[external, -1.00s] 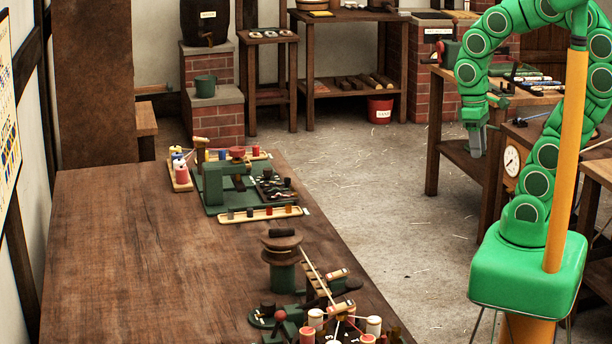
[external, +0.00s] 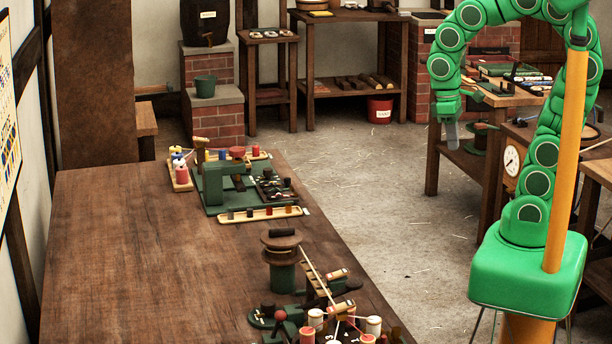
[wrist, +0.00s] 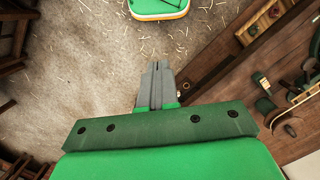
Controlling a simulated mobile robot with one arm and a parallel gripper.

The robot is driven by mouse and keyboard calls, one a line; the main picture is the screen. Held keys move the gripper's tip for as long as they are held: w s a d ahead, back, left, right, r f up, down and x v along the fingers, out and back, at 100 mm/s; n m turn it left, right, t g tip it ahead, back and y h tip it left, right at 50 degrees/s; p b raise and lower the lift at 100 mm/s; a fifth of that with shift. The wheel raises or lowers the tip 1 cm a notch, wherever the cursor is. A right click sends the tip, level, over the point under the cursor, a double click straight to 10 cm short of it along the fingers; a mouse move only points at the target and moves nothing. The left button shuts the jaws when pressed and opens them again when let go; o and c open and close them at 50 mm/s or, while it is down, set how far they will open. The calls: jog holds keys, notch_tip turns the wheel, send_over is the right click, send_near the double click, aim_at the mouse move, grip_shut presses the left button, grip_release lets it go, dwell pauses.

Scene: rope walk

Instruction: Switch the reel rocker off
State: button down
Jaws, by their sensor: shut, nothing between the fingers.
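My gripper (external: 452,135) hangs from the green arm in the external view, in the air to the right of the long bench and near the back-right workbench. In the wrist view my gripper (wrist: 157,66) points over the floor with its two grey fingers together and nothing between them. I cannot make out the reel rocker for certain. Small dark fittings (wrist: 272,98) show on a wooden top at the right of the wrist view, apart from the fingers.
The long wooden bench (external: 150,250) carries a green machine (external: 212,185) and a round-topped reel stand (external: 282,262). The back-right workbench (external: 515,98) holds several small items. A red bucket (external: 380,109) stands at the back. The straw-strewn floor (external: 400,215) between is clear.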

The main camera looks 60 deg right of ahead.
jog(key=w+a+n, duration=0.2)
jog(key=w+a, duration=0.5)
jog(key=w, duration=0.2)
jog(key=n+h, duration=0.2)
jog(key=n, duration=0.4)
send_over(342, 272)
jog(key=w+a, duration=0.3)
notch_tip(342, 272, down, 9)
jog(key=shift+d, duration=0.2)
jog(key=shift+s, duration=0.1)
jog(key=x, duration=1.4)
jog(key=shift+a+f, duration=0.1)
jog(key=shift+a, duration=0.1)
